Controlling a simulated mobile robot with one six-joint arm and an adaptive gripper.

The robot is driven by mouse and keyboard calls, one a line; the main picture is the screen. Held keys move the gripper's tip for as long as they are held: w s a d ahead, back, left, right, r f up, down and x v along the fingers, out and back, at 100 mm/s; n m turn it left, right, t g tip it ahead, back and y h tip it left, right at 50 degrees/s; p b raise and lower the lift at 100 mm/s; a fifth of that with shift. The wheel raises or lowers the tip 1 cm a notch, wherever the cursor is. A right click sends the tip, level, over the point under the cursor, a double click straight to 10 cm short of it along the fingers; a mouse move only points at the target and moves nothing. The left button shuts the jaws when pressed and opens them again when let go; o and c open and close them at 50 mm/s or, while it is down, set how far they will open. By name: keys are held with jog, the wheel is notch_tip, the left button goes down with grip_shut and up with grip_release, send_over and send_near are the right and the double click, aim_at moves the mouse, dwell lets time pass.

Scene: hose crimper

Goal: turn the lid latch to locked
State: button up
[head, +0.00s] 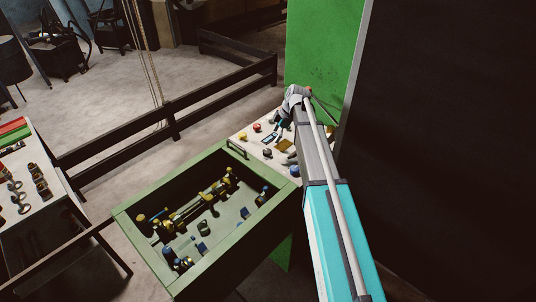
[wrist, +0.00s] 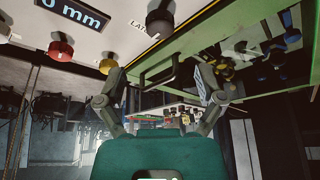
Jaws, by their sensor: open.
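The lid latch is a round dark knob (wrist: 160,20) on the pale control panel, beside partly readable lettering that starts "LAT". It lies beyond my fingertips in the wrist view, and I cannot tell which way it is turned. My gripper (wrist: 158,74) is open, its two fingers spread wide with nothing between them in contact. A black bar handle (wrist: 160,72) on the green edge shows in the gap between the fingers. In the head view a dark knob (head: 267,153) sits near the panel's lower edge; my arm covers part of the panel.
A red button (wrist: 60,47) and a yellow button (wrist: 107,64) sit near the latch, with a millimetre display. The green open box (head: 150,215) holds fittings and tools. A tall green panel (head: 322,45) stands behind. A table of parts (head: 30,185) is at left.

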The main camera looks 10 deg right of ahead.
aim_at(268, 150)
jog(key=shift+b+x, duration=3.85)
jog(key=shift+x, duration=0.6)
jog(key=c, duration=1.1)
jog(key=shift+c, duration=0.2)
